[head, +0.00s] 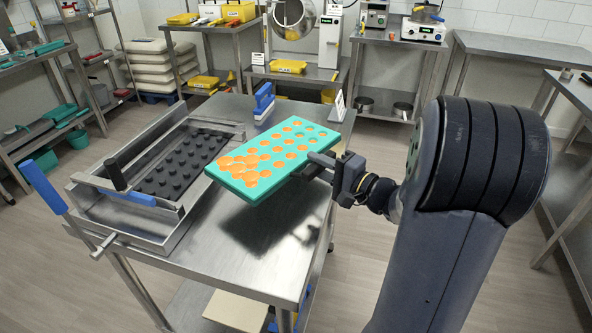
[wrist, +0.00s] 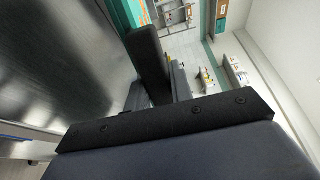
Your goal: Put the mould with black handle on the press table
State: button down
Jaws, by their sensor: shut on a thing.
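A teal mould (head: 236,187) with round cavities is held tilted above the steel press table (head: 250,270). Orange fill shows in the cavities, spread over more of the surface at the near left end. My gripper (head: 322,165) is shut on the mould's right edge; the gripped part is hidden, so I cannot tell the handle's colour. The mould's shadow lies on the table below, so it appears raised. In the wrist view, a teal strip of it (wrist: 122,14) shows beyond a dark finger.
A press frame (head: 178,222) with a black studded plate (head: 188,160) fills the table's left side. A black upright handle (head: 115,172) and a blue lever (head: 42,187) stick up there. A blue-handled tool (head: 264,98) and a small sign (head: 338,105) stand at the back. The front right tabletop is clear.

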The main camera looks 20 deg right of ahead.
aim_at(317, 204)
notch_tip(317, 204, down, 9)
jog(key=shift+r+b, duration=0.15)
jog(key=shift+b, duration=0.8)
jog(key=c, duration=1.6)
grip_release()
jog(key=shift+o, duration=0.4)
jog(key=shift+s, duration=0.1)
jog(key=v, duration=1.2)
